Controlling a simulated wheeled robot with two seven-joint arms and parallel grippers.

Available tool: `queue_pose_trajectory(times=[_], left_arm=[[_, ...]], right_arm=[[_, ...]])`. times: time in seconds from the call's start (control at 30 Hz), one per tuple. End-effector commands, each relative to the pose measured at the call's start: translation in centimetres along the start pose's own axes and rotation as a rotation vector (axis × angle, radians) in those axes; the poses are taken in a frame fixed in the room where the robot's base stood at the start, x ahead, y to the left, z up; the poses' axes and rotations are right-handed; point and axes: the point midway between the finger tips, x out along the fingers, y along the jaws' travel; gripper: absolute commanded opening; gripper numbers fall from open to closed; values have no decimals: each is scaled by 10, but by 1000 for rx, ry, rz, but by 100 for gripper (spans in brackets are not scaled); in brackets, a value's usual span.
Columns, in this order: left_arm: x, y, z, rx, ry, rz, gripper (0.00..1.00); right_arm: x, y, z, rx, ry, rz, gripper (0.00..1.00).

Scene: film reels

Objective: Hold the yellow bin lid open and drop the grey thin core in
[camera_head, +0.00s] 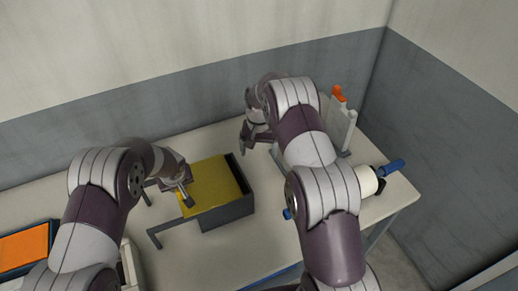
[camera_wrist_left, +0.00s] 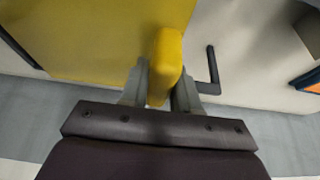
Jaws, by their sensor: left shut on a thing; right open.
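The yellow bin lid (camera_head: 212,183) lies over a dark grey bin (camera_head: 230,212) in the middle of the table, with a dark gap along its right side. My left gripper (camera_head: 168,198) is at the lid's left edge. In the left wrist view my left gripper (camera_wrist_left: 160,88) is shut on the lid's rounded yellow tab (camera_wrist_left: 166,52), one finger on each side. My right gripper (camera_head: 250,138) is open beyond the bin's far right corner, with no object visible in it. I cannot make out the grey thin core; my right arm hides part of the table.
A dark L-shaped bar (camera_head: 168,230) stands out in front of the bin's left side. An orange tray (camera_head: 24,246) is at the far left. A white holder with an orange top (camera_head: 338,94) and a cream roll with a blue end (camera_head: 390,168) stand on the right.

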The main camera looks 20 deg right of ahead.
Motion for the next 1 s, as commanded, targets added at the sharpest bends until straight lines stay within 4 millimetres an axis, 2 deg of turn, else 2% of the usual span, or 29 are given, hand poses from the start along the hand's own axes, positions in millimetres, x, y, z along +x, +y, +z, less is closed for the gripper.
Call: queue_pose_trajectory(times=[0.73, 0.77, 0.83, 1.0], left_arm=[[0, 27, -2, -1, 5, 2, 0], [-1, 26, -2, -1, 4, 2, 37], [-1, 26, -2, -1, 3, 1, 60], [0, 26, -1, 0, 2, 1, 60]], right_arm=[[11, 0, 0, 0, 0, 0, 92], [11, 0, 0, 0, 0, 0, 92], [10, 0, 0, 0, 0, 0, 92], [10, 0, 0, 0, 0, 0, 92]])
